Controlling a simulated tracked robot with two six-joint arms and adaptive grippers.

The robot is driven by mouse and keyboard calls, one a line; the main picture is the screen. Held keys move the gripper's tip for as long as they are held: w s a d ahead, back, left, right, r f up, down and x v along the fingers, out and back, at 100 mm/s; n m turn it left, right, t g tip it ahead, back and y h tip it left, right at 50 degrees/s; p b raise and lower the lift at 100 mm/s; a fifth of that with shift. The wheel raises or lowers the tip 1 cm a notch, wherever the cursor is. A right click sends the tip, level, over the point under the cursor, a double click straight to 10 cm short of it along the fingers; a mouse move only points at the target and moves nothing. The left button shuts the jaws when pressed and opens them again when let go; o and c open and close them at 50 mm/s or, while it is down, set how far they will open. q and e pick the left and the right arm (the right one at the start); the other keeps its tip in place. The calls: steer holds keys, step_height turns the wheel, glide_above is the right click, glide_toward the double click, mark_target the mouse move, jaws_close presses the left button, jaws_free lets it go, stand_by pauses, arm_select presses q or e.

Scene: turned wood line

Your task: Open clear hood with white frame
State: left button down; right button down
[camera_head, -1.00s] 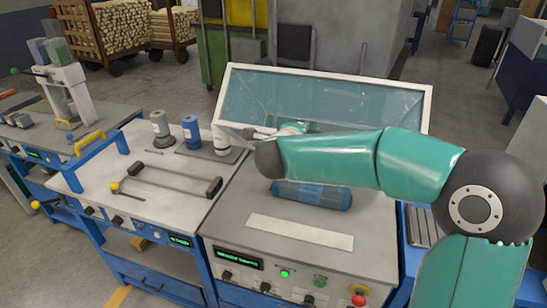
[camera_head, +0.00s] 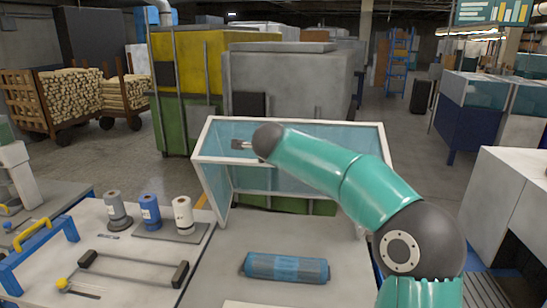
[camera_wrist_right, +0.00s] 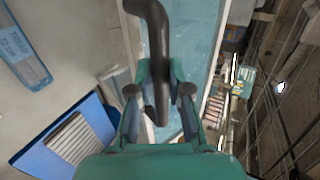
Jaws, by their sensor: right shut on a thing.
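The clear hood with a white frame (camera_head: 300,122) stands tilted up at the back of the grey bench, its bluish panes showing and the space below it open at the front. My right gripper (camera_head: 240,145) is up at the hood's left part in the head view. In the right wrist view my right gripper (camera_wrist_right: 160,105) is shut on a dark curved handle (camera_wrist_right: 154,25), with the hood's bluish pane (camera_wrist_right: 195,35) behind it. My left gripper is in neither view.
A blue wrapped roll (camera_head: 287,267) lies on the bench under the hood. Three spools, one of them blue (camera_head: 150,212), and a dark-ended bar frame (camera_head: 130,268) sit on the bench to the left. A grey cabinet (camera_head: 290,85) stands behind.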

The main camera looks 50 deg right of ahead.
steer(key=shift+s+d, duration=0.1)
steer(key=shift+d, duration=0.05)
steer(key=c, duration=1.1)
jaws_free()
steer(key=shift+a, duration=0.2)
steer(key=v, duration=1.1)
steer(key=shift+s+a+r, duration=0.2)
steer(key=shift+a, duration=0.05)
